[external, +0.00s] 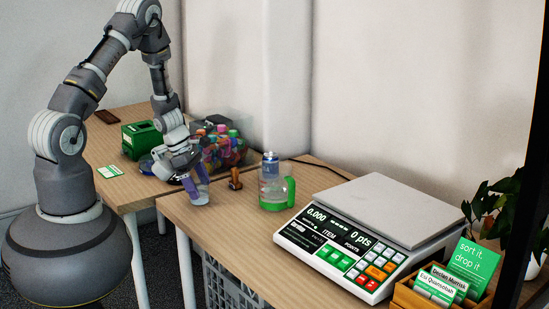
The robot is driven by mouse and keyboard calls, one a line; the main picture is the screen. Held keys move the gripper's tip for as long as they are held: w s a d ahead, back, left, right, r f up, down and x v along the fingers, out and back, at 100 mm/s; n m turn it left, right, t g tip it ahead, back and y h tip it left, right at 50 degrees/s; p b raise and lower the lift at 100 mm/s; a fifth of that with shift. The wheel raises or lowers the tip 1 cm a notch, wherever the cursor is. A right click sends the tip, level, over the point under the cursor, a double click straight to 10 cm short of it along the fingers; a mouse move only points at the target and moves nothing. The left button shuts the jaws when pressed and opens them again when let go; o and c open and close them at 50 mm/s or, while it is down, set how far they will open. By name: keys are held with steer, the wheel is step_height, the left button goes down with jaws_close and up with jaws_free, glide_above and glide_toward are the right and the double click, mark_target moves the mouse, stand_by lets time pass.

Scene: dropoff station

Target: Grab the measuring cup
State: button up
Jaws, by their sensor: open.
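The measuring cup (268,197) looks clear with a green handle and green lower part. It stands upright on the wooden table, left of the scale, with its handle facing right. A bluish bottle or can (270,160) rises at the cup; I cannot tell whether it is inside or behind it. My gripper (192,190) is to the left of the cup, low over the table's left part, pointing down. It is open and apart from the cup. A purple-blue and pale piece shows at its fingers; I cannot tell whether this is a fingertip or a separate object.
A white scale (385,212) fills the table's middle right. A small brown item (235,180) stands between my gripper and the cup. A clear bin of colourful caps (222,148) and a green box (140,139) are behind. A card holder (440,291) is at front right.

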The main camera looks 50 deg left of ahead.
steer(key=shift+b+x, duration=0.3)
steer(key=shift+x, duration=0.9)
steer(key=shift+r, duration=0.1)
steer(key=c, duration=1.1)
steer(key=shift+a+r, duration=0.1)
